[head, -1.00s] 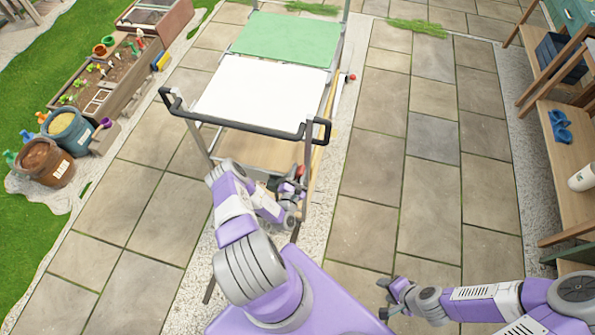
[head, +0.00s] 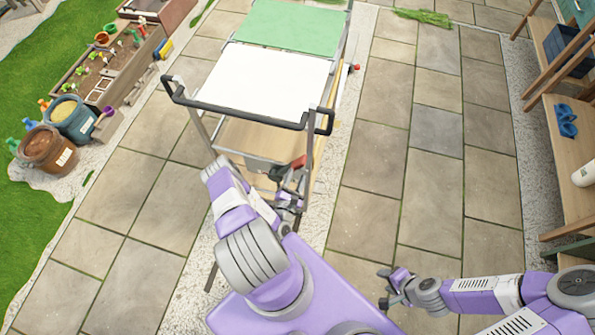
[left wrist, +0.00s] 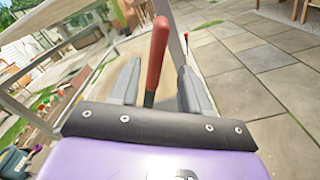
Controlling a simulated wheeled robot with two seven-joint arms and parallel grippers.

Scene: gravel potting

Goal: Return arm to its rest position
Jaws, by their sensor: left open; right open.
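My left gripper (head: 289,188) is low at the near end of the cart (head: 262,68). In the left wrist view its two grey fingers (left wrist: 160,80) stand apart. A red handle (left wrist: 157,52) with a dark lower part shows between them in that view; the fingers look clear of it, though its depth is hard to tell. The red handle also shows in the head view (head: 299,162) just above the gripper, near the cart's right leg. My right gripper (head: 388,289) is open and empty over the paving at the lower right.
The cart's dark push bar (head: 245,116) is just beyond my left arm. A brown bucket (head: 47,149), a blue bucket (head: 72,120) and a planter bed (head: 105,72) stand left. A wooden shelf (head: 573,150) stands right. Paving between cart and shelf is clear.

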